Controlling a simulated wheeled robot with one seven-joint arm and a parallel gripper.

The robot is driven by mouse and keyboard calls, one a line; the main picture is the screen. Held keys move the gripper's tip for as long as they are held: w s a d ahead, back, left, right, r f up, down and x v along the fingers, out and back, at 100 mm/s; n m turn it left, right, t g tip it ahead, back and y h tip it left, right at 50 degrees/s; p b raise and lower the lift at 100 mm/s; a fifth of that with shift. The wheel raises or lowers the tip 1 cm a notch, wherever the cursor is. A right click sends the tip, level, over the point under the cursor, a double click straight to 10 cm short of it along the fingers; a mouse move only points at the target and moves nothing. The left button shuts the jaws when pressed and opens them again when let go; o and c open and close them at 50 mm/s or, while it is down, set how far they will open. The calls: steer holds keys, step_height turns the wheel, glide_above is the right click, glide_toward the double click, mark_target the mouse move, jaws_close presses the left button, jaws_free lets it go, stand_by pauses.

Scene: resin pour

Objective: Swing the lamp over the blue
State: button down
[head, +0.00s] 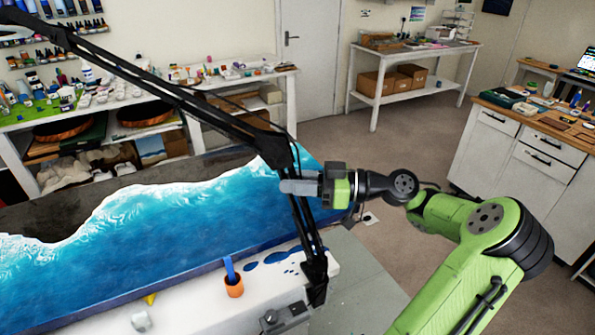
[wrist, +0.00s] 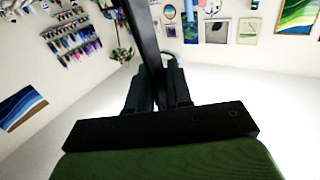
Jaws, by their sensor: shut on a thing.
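The lamp (head: 200,102) is a black jointed arm. Its lower part rises from the front table edge at centre right, and its long boom runs up to the upper left. The lamp's head is at the top-left edge of the head view, partly cut off. The blue resin (head: 140,240) covers much of the long table, with white wave lines beside a dark grey area. My gripper (head: 298,187) is at the lamp's lower arm, just below its elbow. In the wrist view my gripper (wrist: 160,88) is shut on a dark bar of the lamp (wrist: 145,40).
An orange cup (head: 234,287) with a blue stick stands on the white front strip, near blue spills. Shelves with bottles (head: 120,90) line the back left. A white bench (head: 415,60) with boxes and a drawer unit (head: 530,150) stand farther right. Floor between them is clear.

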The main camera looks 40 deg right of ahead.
steer(key=c, duration=1.1)
jaws_free()
steer(key=shift+w+d, duration=0.1)
steer(key=shift+d, duration=0.05)
steer(key=p+v, duration=0.3)
steer(key=v, duration=1.2)
steer(key=shift+s+d, duration=0.2)
steer(key=shift+s, duration=0.1)
